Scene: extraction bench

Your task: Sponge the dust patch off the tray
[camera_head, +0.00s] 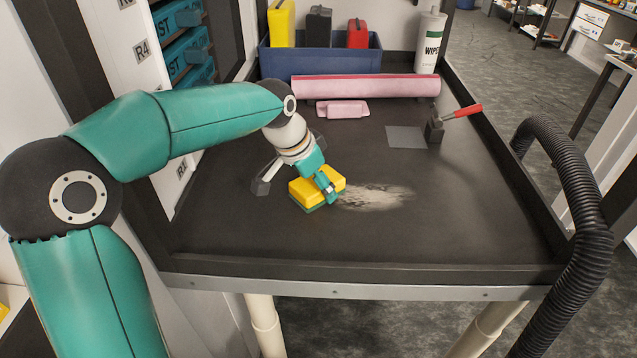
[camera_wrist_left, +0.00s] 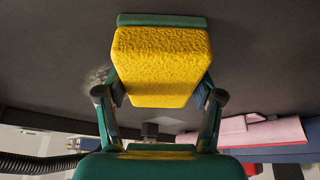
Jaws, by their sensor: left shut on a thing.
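A yellow sponge with a green scrub side (camera_head: 306,190) is at the left end of the dust patch, green side down on or just above the tray. My left gripper (camera_head: 326,190) is shut on the sponge. In the left wrist view the sponge (camera_wrist_left: 162,65) sits between both fingers of my left gripper (camera_wrist_left: 161,98). The pale, streaky dust patch (camera_head: 378,196) lies on the dark tray (camera_head: 440,235), right of the sponge. Part of the patch (camera_wrist_left: 97,78) shows in the left wrist view. The sponge may hide some dust. My right gripper is not in view.
A blue bin (camera_head: 320,62) holding yellow, black and red items stands at the back. A pink roll (camera_head: 365,86) and small pink piece (camera_head: 343,109) lie before it. A wipes canister (camera_head: 430,42), red-handled tool (camera_head: 436,128) and grey square (camera_head: 405,137) are right. A black hose (camera_head: 578,200) flanks the tray.

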